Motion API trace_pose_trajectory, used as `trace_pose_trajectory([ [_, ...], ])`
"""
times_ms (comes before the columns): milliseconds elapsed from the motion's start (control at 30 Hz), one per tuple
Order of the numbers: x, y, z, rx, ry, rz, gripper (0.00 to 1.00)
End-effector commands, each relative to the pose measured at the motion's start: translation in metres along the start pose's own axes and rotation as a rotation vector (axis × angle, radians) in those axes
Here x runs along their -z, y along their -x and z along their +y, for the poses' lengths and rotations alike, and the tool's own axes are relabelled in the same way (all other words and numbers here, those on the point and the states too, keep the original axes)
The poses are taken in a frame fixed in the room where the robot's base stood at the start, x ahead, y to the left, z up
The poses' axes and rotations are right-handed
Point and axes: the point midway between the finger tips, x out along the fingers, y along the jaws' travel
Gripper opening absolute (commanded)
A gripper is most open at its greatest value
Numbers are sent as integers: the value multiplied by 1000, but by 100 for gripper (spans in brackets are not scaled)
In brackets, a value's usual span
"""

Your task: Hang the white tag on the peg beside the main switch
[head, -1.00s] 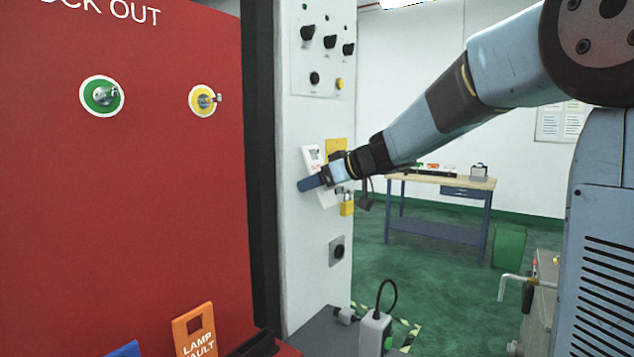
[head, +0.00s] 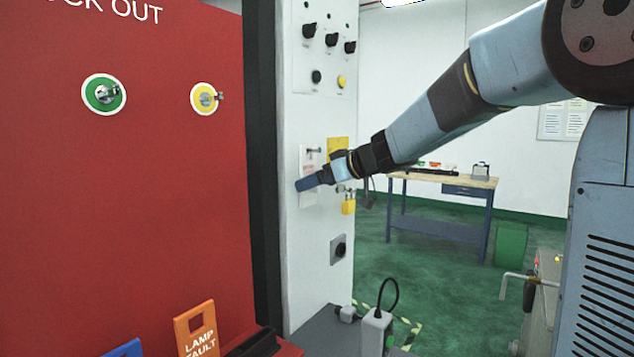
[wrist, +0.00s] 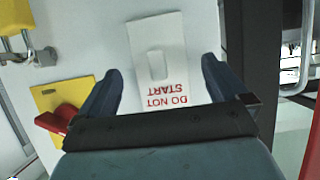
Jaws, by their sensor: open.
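The white tag (head: 308,199) hangs nearly straight against the pale cabinet column, with a small dark peg (head: 314,151) at its upper part. In the wrist view the tag (wrist: 180,38) reads "DO NOT START" upside down and lies flat against the panel. My gripper (head: 306,184) is in front of the tag; in the wrist view my gripper (wrist: 162,68) is open, one finger on each side of the tag, with gaps. The tag's end near the peg is hidden behind my gripper there. The main switch is a red handle (wrist: 55,120) on a yellow plate (wrist: 46,98) beside the tag.
A yellow padlock (head: 348,206) hangs just below and right of the tag. Black knobs (head: 309,31) sit higher on the column. The red lockout board (head: 150,190) stands close on the left. A workbench (head: 440,180) is in the background.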

Motion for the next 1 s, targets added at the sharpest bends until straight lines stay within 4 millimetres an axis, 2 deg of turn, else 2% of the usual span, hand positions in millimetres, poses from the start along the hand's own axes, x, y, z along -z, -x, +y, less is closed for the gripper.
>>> trace_pose_trajectory([
  [267, 0, 9, 1, -2, 1, 1, 100],
  [367, 1, 23, 1, -3, 0, 3, 100],
  [800, 0, 107, 1, -2, 0, 2, 100],
  [1000, 0, 130, 2, -2, 0, 1, 100],
])
